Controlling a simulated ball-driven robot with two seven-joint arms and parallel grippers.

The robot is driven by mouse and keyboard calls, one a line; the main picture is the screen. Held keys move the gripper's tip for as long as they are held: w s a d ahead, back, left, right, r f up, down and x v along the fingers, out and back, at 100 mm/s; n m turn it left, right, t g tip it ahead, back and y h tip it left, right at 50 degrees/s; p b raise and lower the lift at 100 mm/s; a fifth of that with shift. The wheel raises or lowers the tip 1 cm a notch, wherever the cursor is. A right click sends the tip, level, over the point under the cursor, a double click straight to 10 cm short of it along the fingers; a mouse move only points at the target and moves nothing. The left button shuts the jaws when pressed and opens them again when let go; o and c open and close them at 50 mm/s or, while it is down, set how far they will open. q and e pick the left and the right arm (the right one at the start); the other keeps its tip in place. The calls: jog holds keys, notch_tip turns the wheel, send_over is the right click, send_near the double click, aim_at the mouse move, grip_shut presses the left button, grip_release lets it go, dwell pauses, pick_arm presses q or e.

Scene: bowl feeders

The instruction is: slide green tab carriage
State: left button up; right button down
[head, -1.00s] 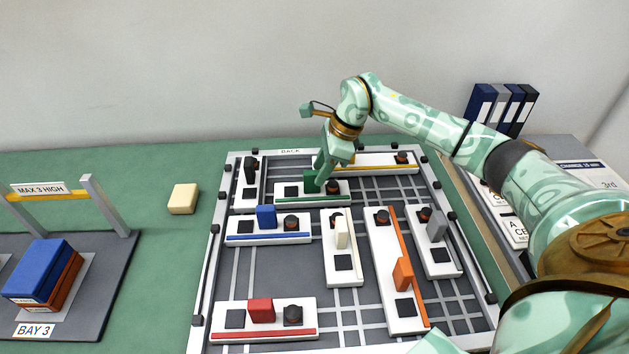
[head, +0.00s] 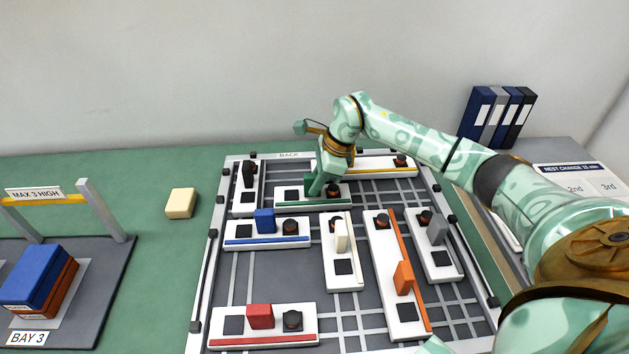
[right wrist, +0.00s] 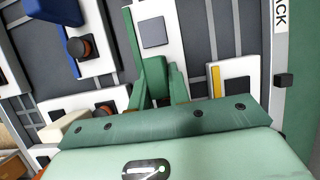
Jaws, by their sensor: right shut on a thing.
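The green tab carriage (head: 288,207) is a white block with a green stripe, dark square pads and a dark knob. It lies crosswise near the back of the framed board. My right gripper (head: 318,186) comes down on it from above and is shut on its upright green tab (right wrist: 154,76), which is mostly hidden by the fingers in the head view. In the right wrist view the green tab stands between the fingers, and the carriage (right wrist: 170,20) runs away toward the top. My left gripper is not in view.
The yellow-striped carriage (head: 375,164) lies just behind to the right. The black-tab carriage (head: 245,203) is close on the left. The blue-tab carriage (head: 267,241) and cream-tab carriage (head: 343,272) lie in front. Bare grid track (head: 385,190) shows to the right of the green carriage.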

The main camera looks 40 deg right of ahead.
jog(key=s+d, duration=0.3)
jog(key=d, duration=0.2)
jog(key=s+d, duration=0.3)
jog(key=d, duration=0.2)
jog(key=s+d, duration=0.3)
jog(key=d, duration=0.3)
jog(key=shift+s+p, duration=0.4)
jog(key=shift+s+d, duration=0.25)
jog(key=shift+d, duration=0.3)
jog(key=c, duration=1.6)
grip_release()
jog(key=shift+o, duration=1.4)
jog(key=shift+s+d, duration=0.15)
jog(key=shift+r, duration=0.3)
jog(key=p+v, duration=0.2)
jog(key=v, duration=1.3)
jog(key=shift+s+d+r, duration=0.2)
jog(key=shift+s+r, duration=0.05)
jog(key=shift+r, duration=0.05)
